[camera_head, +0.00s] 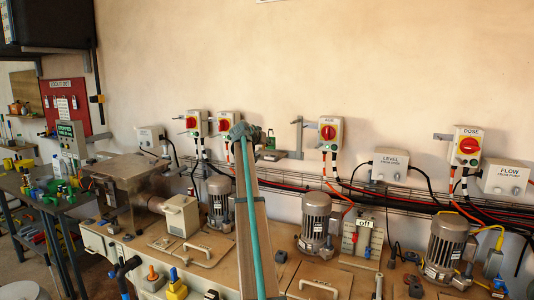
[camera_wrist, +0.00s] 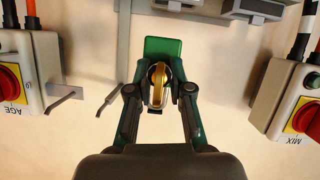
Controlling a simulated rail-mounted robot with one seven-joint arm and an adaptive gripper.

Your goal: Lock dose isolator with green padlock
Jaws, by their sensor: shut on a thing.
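A green padlock (camera_wrist: 163,47) sits between my fingertips in the wrist view, with a gold-coloured part in front of its green body. My gripper (camera_wrist: 158,84) is shut on it. In the head view my gripper (camera_head: 248,134) is at the wall near the middle, beyond my arm, and a small green patch beside it looks like the padlock (camera_head: 270,138). The dose isolator (camera_head: 467,146) is a grey box with a red knob on a yellow plate, on the wall at the right, well away from my gripper. It is not in the wrist view.
An isolator marked MIX (camera_wrist: 299,115) and one marked AGE (camera_wrist: 20,87), labels upside down, flank my gripper in the wrist view. A metal bracket (camera_head: 298,133) is right of my gripper. Motors (camera_head: 315,222) and a cable tray stand below. The wall above is clear.

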